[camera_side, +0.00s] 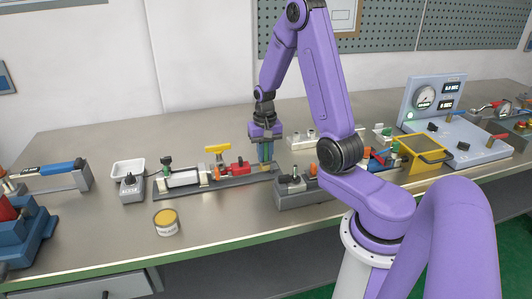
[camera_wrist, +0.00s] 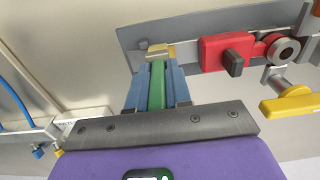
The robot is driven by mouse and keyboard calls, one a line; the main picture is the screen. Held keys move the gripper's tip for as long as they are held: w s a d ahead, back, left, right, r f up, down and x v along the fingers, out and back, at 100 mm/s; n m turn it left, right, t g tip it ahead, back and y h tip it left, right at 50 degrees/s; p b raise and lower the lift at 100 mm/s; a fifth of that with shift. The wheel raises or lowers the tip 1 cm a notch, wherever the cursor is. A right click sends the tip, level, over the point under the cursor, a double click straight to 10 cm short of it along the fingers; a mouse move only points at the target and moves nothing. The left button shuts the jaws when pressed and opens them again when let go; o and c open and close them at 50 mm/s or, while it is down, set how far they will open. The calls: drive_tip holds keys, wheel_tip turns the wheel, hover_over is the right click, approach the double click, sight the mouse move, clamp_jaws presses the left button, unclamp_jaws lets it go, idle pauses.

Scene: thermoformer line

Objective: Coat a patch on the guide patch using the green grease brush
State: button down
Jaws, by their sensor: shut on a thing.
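My gripper (camera_side: 264,148) is shut on the green grease brush (camera_wrist: 157,86), whose green handle stands between my two blue fingers in the wrist view. The brush's pale tan tip (camera_wrist: 159,50) points at the end of a grey base plate (camera_wrist: 140,34). In the side view my gripper points down over the right end of this plate (camera_side: 240,180). A yellowish strip just beside the tip may be the guide patch, but the brush and fingers partly hide it. I cannot tell whether the tip touches the plate.
An open tin with yellow contents (camera_side: 167,221) stands near the front edge. A grey fixture (camera_side: 300,190) is close on the right.

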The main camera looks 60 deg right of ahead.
drive_tip(key=shift+w+a, duration=0.85)
drive_tip(key=shift+w, duration=0.05)
drive_tip(key=shift+w+a+r, duration=0.1)
drive_tip(key=shift+r, duration=0.1)
wheel_tip(320, 180, up, 8)
drive_tip(key=shift+f, duration=0.15)
